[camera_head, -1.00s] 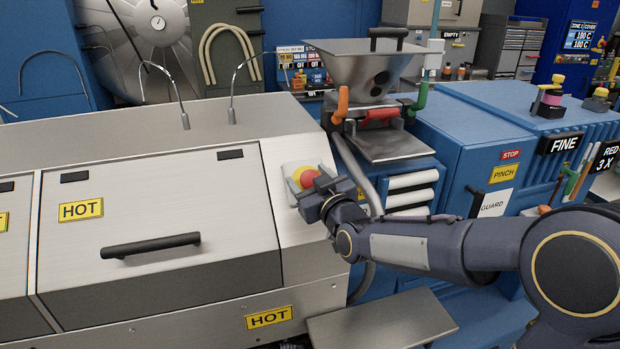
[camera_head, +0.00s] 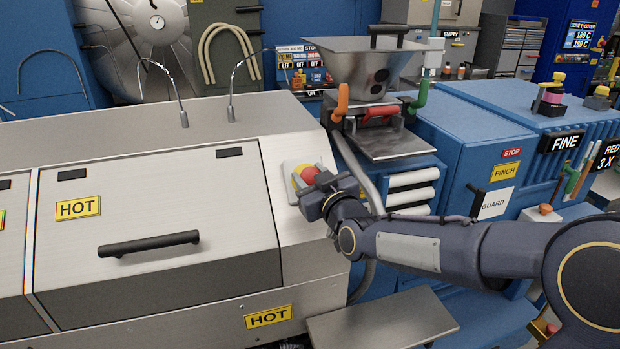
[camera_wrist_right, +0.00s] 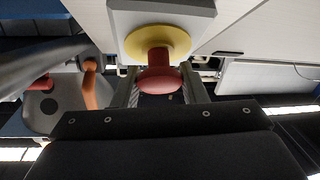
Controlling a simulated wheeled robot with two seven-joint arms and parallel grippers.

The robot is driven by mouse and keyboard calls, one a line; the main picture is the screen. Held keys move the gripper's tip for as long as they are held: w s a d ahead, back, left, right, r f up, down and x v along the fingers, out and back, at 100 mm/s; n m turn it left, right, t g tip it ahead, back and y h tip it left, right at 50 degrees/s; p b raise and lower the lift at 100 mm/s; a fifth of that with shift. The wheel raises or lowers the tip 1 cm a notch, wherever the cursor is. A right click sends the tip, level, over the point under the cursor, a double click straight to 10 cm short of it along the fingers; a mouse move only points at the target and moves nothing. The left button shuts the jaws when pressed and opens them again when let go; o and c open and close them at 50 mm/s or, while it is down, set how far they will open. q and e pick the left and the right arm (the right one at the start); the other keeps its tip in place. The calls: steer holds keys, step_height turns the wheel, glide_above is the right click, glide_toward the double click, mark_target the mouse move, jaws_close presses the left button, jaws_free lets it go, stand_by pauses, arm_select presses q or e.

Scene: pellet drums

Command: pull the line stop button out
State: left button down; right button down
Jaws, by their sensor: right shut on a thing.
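The line stop button is a red mushroom head (camera_head: 310,174) on a yellow disc (camera_head: 299,178), mounted on a pale box on the slanted end of the metal machine. In the right wrist view the red head (camera_wrist_right: 160,80) stands out from the yellow disc (camera_wrist_right: 158,44) on a red stem. My right gripper (camera_head: 316,190) is at the button, its two fingers on either side of the red head and shut on it. The fingers hide part of the head in the head view. My left gripper is not in view.
The metal machine has a HOT-labelled cover with a black handle (camera_head: 148,243). A hopper (camera_head: 368,62) with orange and green handles stands behind my right gripper. A grey pipe (camera_head: 352,168) runs close to it. A flat metal plate (camera_head: 382,318) lies below.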

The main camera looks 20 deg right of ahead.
steer(key=c, duration=1.2)
jaws_free()
steer(key=shift+r, duration=0.1)
steer(key=o, duration=0.3)
steer(key=shift+s, duration=0.2)
steer(key=shift+o, duration=0.2)
steer(key=shift+w, duration=0.1)
steer(key=s+d+b, duration=0.1)
steer(key=s, duration=0.6)
steer(key=shift+s+d, duration=0.15)
steer(key=shift+s, duration=0.25)
